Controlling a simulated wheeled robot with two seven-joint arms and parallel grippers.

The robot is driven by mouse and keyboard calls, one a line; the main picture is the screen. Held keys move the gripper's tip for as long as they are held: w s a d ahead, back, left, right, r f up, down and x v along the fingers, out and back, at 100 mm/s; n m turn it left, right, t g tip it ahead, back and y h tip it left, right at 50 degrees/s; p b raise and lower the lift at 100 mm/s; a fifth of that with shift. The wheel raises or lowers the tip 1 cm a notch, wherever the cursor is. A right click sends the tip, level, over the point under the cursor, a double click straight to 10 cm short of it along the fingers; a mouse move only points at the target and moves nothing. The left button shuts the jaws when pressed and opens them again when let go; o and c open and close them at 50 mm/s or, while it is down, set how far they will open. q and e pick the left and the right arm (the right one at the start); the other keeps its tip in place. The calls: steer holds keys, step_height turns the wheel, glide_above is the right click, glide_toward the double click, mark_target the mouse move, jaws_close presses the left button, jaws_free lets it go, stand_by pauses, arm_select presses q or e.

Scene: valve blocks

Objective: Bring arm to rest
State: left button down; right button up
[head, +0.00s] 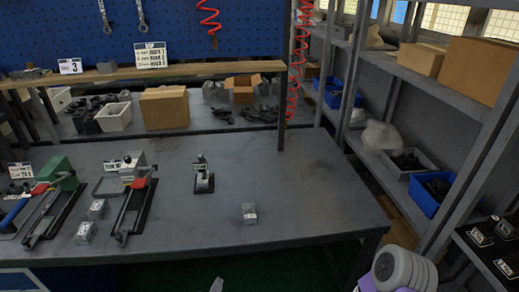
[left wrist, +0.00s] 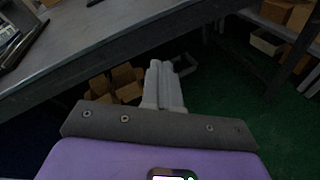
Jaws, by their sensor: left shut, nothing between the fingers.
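My left gripper (head: 216,285) shows only as a light grey tip at the bottom edge of the head view, in front of the workbench (head: 300,180). In the left wrist view my left gripper (left wrist: 163,72) has its two grey fingers together with nothing between them. It is beyond the bench's front edge, over the dark green floor, and apart from the bench. A purple and grey part of my right arm shows at the lower right of the head view. My right gripper is out of view.
Small metal blocks (head: 249,213) and two clamp fixtures (head: 133,205) stand on the bench. A small upright device (head: 203,178) is near its middle. Shelving (head: 455,165) with blue bins (head: 428,196) stands at right. Cardboard boxes (left wrist: 128,82) sit below the bench.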

arm_select(q)
steer(key=s+d+f+m+g+h, duration=0.4)
steer(key=s+d+f+m+g, duration=0.3)
steer(key=f+m, duration=0.45)
steer(key=s+a+f+m+g+y, duration=0.1)
steer(key=s+f+m+g, duration=0.1)
steer(key=s+m, duration=0.3)
steer(key=s+a+f+m+g+y, duration=0.1)
steer(key=s+m+g, duration=0.4)
steer(key=m, duration=0.5)
steer(key=shift+s+a+f+g+p, duration=0.3)
steer(key=shift+s+a+f+p, duration=0.1)
steer(key=shift+s+a, duration=0.4)
